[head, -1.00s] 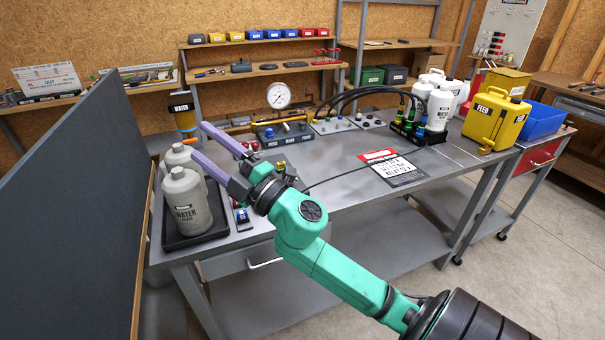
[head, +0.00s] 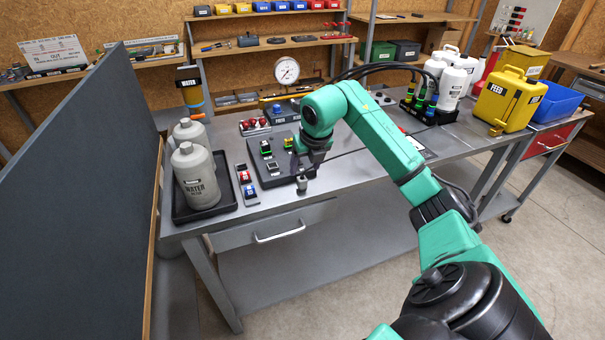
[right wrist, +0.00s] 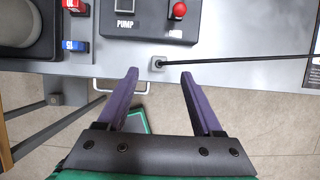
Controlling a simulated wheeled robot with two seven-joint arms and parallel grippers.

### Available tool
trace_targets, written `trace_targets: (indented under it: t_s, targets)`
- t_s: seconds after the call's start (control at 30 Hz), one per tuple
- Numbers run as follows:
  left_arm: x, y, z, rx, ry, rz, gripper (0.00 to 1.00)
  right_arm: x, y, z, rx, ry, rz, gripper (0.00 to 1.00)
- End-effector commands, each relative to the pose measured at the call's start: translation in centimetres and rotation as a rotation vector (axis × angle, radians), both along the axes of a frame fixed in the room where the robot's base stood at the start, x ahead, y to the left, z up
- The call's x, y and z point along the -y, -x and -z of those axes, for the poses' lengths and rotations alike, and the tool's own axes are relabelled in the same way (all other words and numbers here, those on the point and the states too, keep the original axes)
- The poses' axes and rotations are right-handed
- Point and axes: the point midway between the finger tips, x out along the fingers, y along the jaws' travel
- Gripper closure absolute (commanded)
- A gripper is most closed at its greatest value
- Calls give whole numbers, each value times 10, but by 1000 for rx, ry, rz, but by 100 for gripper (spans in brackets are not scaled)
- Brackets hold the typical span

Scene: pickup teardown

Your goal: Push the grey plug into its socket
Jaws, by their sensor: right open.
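The grey plug (right wrist: 157,63) lies on the bench near its front edge, with a black cable running right from it in the right wrist view. It also shows in the head view (head: 302,184), just below my right gripper (head: 308,166). In the wrist view my right gripper (right wrist: 160,72) is open, its two purple fingers pointing at the plug, which sits just past the tips, roughly between them. A square socket marked PUMP (right wrist: 124,8) is on the dark panel (right wrist: 147,26) beyond the plug, to its left. My left gripper is not in view.
A red knob (right wrist: 179,10) stands on the panel near the socket. Red and blue switches (head: 246,182) and water jugs in a black tray (head: 212,213) are to the left. A yellow feed can (head: 508,98) stands at the right.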

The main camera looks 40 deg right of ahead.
Motion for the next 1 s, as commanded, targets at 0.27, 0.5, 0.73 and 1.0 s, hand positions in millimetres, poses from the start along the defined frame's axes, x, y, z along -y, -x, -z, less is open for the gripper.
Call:
trace_targets:
  t_s: [0.27,0.5,0.73,1.0]
  targets:
    - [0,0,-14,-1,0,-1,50,7,-22,55,-1,-5,-1,32]
    - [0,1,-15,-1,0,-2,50,9,-28,71,1,-2,-3,32]
    - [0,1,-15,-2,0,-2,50,9,-28,71,1,-2,-3,63]
    - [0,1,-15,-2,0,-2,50,9,-28,70,1,-2,-3,100]
